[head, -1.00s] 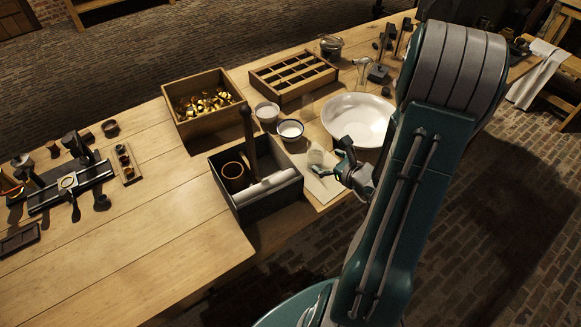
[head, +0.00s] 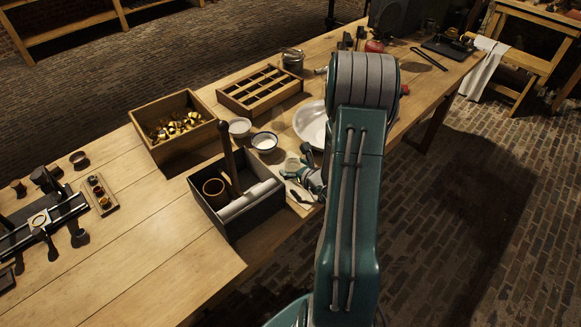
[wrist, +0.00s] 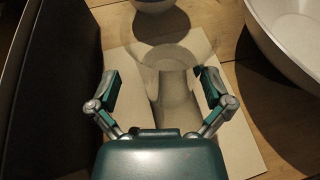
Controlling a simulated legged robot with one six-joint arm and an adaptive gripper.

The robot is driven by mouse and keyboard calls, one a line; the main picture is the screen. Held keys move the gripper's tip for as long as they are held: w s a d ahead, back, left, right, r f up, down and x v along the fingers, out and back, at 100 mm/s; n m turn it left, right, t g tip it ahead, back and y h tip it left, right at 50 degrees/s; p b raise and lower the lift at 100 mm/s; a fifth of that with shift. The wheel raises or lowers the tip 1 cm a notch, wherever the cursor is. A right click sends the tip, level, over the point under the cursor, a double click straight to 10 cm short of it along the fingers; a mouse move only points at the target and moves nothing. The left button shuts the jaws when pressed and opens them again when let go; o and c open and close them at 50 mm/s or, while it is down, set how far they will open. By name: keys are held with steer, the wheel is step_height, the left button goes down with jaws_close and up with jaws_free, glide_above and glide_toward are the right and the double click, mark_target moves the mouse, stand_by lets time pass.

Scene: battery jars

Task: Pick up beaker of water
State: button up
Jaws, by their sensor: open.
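A clear glass beaker (wrist: 178,95) stands on a pale sheet (wrist: 245,140) in the wrist view, its wide rim facing the camera. In the head view the beaker (head: 292,162) is small and partly hidden by my gripper. My gripper (wrist: 158,82) is open, with one finger on each side of the beaker's body. The right finger looks very close to the glass, and the left one has a gap to it. I cannot tell whether either touches. In the head view my gripper (head: 308,170) is beside the beaker. The water is hard to make out.
A dark open box (head: 262,213) with rolls and a brown jar stands left of the gripper. A large white basin (head: 307,125) is close behind it, and a white bowl (head: 264,142) is nearby. A wooden crate (head: 165,150) and a divided tray (head: 240,105) stand farther back.

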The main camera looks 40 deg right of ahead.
steer(key=shift+w+d+f, duration=0.1)
steer(key=shift+w+f, duration=0.2)
steer(key=shift+w, duration=0.25)
steer(key=shift+w+d+f, duration=0.1)
steer(key=shift+w+d, duration=0.1)
steer(key=shift+d, duration=0.1)
steer(key=shift+d+f, duration=0.1)
steer(key=shift+d, duration=0.3)
steer(key=shift+a, duration=0.15)
steer(key=c, duration=0.8)
steer(key=shift+a, duration=0.2)
steer(key=c, duration=0.3)
steer(key=shift+a, duration=0.1)
